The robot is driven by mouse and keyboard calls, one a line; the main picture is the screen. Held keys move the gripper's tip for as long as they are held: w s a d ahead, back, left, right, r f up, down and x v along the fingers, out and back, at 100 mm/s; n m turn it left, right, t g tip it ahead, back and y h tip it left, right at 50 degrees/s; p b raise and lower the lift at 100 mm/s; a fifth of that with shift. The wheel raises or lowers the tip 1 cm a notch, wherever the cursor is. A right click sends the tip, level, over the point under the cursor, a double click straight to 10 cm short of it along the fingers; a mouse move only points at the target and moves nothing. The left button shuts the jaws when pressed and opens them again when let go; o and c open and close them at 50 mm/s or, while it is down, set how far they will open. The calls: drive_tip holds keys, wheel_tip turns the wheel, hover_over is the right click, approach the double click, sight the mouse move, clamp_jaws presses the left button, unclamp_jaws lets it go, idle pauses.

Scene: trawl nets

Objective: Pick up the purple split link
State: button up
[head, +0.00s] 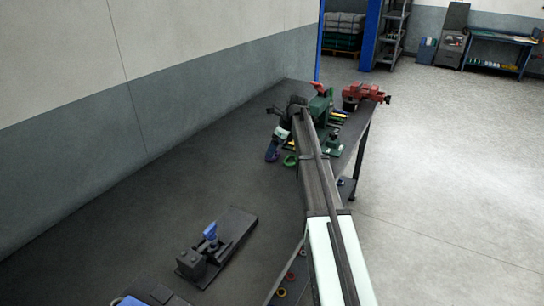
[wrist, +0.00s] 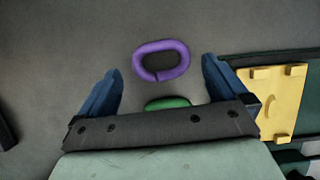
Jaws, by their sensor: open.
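The purple split link (wrist: 163,45) is an oval ring lying flat on the dark bench top in the wrist view. My gripper (wrist: 160,67) is open, with one blue finger to the left of the link and one to the right. The link shows between and slightly beyond the fingertips, with a gap on each side; I cannot tell the height above it. In the head view my gripper (head: 272,153) is low over the far part of the bench, and I cannot make out the purple link there.
A green piece (wrist: 168,103) lies between my fingers, partly hidden by the gripper body. A yellow plate (wrist: 281,100) is close right of the right finger. A green ring (head: 290,160), a red vise (head: 362,93) and a blue-topped fixture (head: 210,232) are on the bench.

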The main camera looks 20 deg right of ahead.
drive_tip(key=shift+x, duration=1.45)
drive_tip(key=shift+c, duration=0.5)
drive_tip(key=c, duration=1)
drive_tip(key=shift+r, duration=0.1)
